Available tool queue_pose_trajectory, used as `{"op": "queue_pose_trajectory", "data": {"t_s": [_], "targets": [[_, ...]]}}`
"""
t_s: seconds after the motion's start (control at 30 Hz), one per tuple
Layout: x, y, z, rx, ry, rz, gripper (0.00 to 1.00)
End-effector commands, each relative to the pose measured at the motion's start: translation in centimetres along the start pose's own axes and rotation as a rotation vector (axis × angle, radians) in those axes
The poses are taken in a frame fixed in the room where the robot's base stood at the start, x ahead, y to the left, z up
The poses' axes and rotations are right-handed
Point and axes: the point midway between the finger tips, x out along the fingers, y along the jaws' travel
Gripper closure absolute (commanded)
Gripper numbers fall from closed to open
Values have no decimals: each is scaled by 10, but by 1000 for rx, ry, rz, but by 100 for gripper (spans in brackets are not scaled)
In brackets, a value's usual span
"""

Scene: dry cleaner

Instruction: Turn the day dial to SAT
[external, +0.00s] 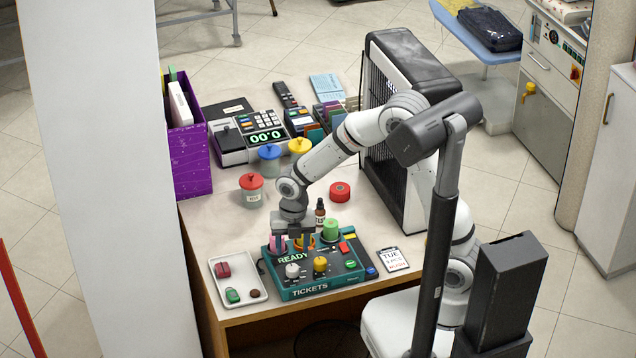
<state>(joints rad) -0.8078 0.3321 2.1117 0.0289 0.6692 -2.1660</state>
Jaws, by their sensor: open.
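A teal control box (300,291), lettered READY and TICKETS, sits near the table's front edge. It carries a white knob (292,270) and a yellow knob (320,264); day markings are too small to read, so I cannot tell which is the day dial. My gripper (292,243) is open and points down over the back left of the box. A pink piece (277,243) and an orange piece (306,242) show around its fingers, partly hidden; contact is unclear. A green cylinder (330,230) stands to the right. A card (393,260) reads TUE.
A white tray (216,271) with small items lies left of the box. A dark dropper bottle (320,214) stands behind it. Red-lidded (252,189), blue-lidded (270,159) and yellow-lidded (299,152) jars and a red roll (340,192) are farther back. A large black-and-white unit (375,150) stands right.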

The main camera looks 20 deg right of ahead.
Motion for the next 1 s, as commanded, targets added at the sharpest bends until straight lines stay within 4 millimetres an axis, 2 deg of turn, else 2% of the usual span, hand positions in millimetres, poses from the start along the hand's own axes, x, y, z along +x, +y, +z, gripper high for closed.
{"op": "queue_pose_trajectory", "data": {"t_s": [0.23, 0.43, 0.8, 1.0], "targets": [[41, -2, 0, 4, 3, -5, 47], [63, -1, 0, 5, 2, -2, 47], [70, -1, 0, 5, 0, 0, 47], [70, -1, 0, 6, 0, 0, 64]]}}
